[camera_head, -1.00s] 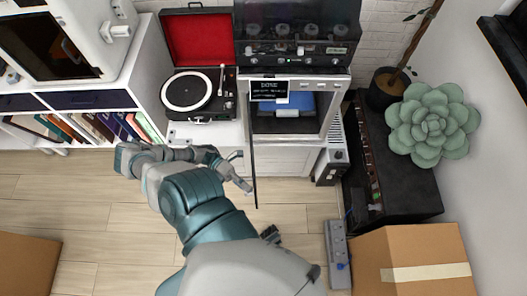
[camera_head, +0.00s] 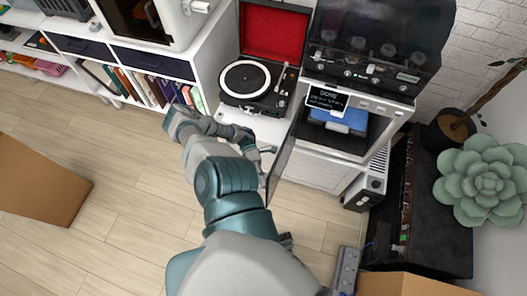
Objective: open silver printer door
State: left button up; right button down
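The silver printer (camera_head: 383,103) stands at the upper right, its front opening uncovered. A blue item (camera_head: 340,118) shows inside, and a small "DONE" sign (camera_head: 326,99) is at its top edge. The dark, thin door (camera_head: 283,163) stands swung out from the left side of the opening, seen nearly edge-on. My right gripper is not in view.
A record player (camera_head: 247,82) with a red lid sits left of the printer. A white shelf (camera_head: 215,60) with books is further left. Cardboard boxes (camera_head: 38,180) lie at left and bottom right (camera_head: 410,285). A power strip (camera_head: 346,270) is on the floor. Floor at lower left is clear.

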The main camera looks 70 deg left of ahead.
pick_arm(q)
jog(key=shift+o, duration=0.2)
jog(key=shift+w+a, duration=0.1)
jog(key=shift+a, duration=0.05)
jog(key=shift+a, duration=0.25)
jog(key=a, duration=1.1)
jog(key=shift+s+a, duration=0.25)
jog(key=shift+s, duration=0.1)
